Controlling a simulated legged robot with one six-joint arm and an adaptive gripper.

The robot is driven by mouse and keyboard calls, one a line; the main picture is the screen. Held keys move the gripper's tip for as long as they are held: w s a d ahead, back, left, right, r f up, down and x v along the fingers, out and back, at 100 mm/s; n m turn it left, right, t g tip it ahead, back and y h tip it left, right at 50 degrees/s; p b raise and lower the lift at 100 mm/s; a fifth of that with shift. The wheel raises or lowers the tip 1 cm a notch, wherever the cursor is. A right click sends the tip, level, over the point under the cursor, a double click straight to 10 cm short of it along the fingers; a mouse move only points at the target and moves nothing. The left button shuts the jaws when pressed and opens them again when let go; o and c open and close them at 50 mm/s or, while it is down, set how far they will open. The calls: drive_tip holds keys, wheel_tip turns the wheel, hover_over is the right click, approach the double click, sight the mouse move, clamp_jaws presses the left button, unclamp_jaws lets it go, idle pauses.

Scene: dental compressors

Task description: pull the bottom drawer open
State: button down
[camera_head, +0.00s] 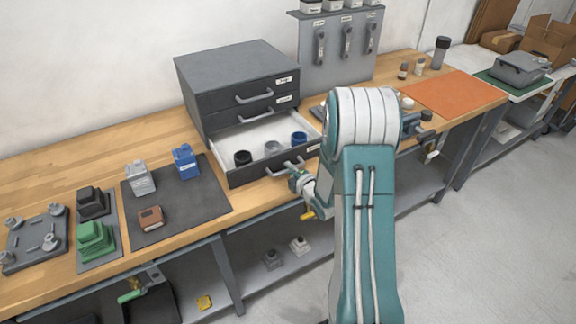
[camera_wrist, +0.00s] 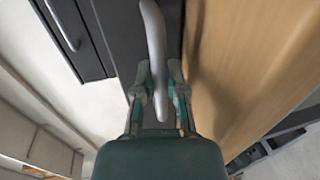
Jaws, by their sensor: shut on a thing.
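The dark grey drawer cabinet (camera_head: 233,77) stands on the wooden bench. Its bottom drawer (camera_head: 265,169) is pulled out, and its white inside shows a black cup (camera_head: 243,158), a grey cup (camera_head: 273,148) and a blue cup (camera_head: 299,139). The two drawers above are shut. My gripper (camera_head: 293,172) is at the bottom drawer's front, by its grey handle (camera_head: 285,167). In the wrist view my gripper (camera_wrist: 159,88) has its fingers on both sides of the handle (camera_wrist: 154,40), closed on it. My arm hides part of the bench to the right.
A dark mat (camera_head: 178,205) left of the drawer holds a grey block, a blue block (camera_head: 187,162) and a brown block. An orange mat (camera_head: 455,93) lies at right. A lower shelf (camera_head: 290,268) runs under the bench. The floor at right is clear.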

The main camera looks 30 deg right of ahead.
drive_tip(key=shift+s+a+f, duration=0.25)
drive_tip(key=shift+s+f, duration=0.05)
drive_tip(key=shift+s, duration=0.05)
drive_tip(key=c, duration=1)
unclamp_jaws()
drive_tip(key=shift+o, duration=0.2)
drive_tip(key=shift+a, duration=0.15)
drive_tip(key=shift+r, duration=0.1)
drive_tip(key=v, duration=1.1)
drive_tip(key=shift+s, duration=0.4)
